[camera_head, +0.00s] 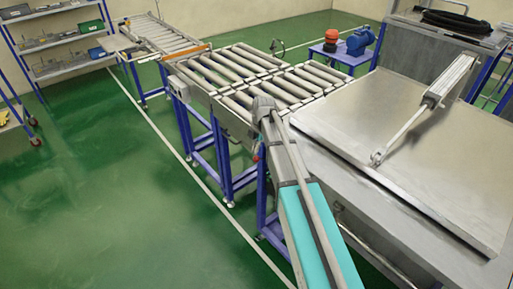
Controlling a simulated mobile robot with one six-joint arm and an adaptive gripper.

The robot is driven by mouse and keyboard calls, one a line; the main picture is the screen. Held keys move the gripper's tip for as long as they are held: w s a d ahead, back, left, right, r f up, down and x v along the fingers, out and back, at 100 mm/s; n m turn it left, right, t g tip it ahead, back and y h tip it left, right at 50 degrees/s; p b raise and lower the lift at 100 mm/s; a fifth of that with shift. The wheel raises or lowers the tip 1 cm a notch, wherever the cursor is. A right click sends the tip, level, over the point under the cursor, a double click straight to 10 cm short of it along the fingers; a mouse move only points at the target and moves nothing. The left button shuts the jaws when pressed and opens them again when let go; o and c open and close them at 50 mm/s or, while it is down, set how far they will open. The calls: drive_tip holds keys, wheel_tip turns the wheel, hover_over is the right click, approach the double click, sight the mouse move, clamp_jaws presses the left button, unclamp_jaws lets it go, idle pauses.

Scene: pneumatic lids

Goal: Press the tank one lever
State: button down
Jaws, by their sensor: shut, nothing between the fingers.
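The near steel tank (430,253) is at the right, with a broad flat lid (345,110) lying over its top. A pneumatic cylinder (452,80) slopes down, and its rod joins a bracket (377,157) on the lid. I cannot make out a lever for sure. A small red part (256,153) shows beside my arm near the tank's left corner, too small to identify. My arm, teal and grey, reaches up from the bottom centre to the conveyor's near end. My gripper cannot be made out at its end.
A roller conveyor (226,91) on blue legs runs from the tank to the back left. A grey box (179,88) is on its side. A blue table (341,57) with a blue motor (360,40) stands behind. Shelves (65,45) stand at the left. The green floor (100,210) is clear.

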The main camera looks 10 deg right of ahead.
sight(257, 158)
drive_tip(key=shift+w+d+f+b, duration=0.1)
drive_tip(key=shift+w+f+b, duration=0.1)
drive_tip(key=shift+f+b, duration=0.55)
drive_tip(key=shift+w+d+f+b, duration=0.1)
drive_tip(key=shift+w+f+b, duration=0.1)
drive_tip(key=shift+f+b, duration=0.5)
drive_tip(key=shift+w+d+f+b, duration=0.1)
drive_tip(key=shift+w+f+b, duration=0.1)
drive_tip(key=shift+f+b, duration=0.55)
drive_tip(key=shift+f, duration=0.15)
drive_tip(key=shift+d+f, duration=0.15)
drive_tip(key=shift+f, duration=0.05)
